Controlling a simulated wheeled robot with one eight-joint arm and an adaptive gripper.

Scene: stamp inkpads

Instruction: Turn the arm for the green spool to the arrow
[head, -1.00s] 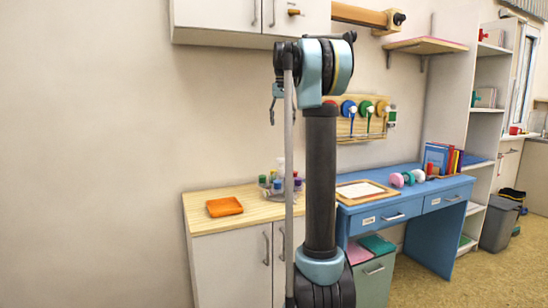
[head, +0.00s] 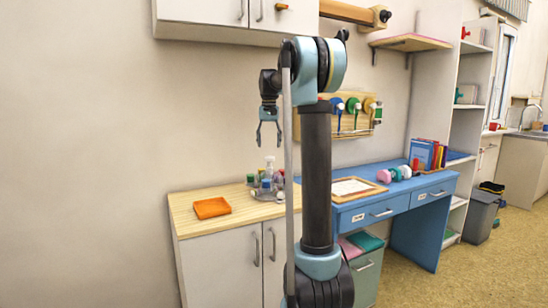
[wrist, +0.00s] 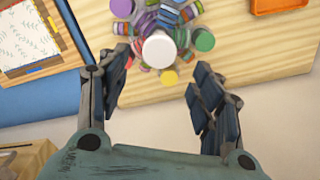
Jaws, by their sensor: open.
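The green spool (head: 354,105) hangs on a wooden wall board (head: 312,128), between a blue spool (head: 337,104) and a yellow spool (head: 370,104). A small arm hangs below the green spool. The arrow is too small to make out. My gripper (head: 268,140) is open and empty, pointing down, left of the board and apart from it. The spools do not show there.
A blue desk (head: 345,210) holds a framed sheet (head: 352,188), coloured reels and books. An upper cabinet (head: 225,20) hangs above.

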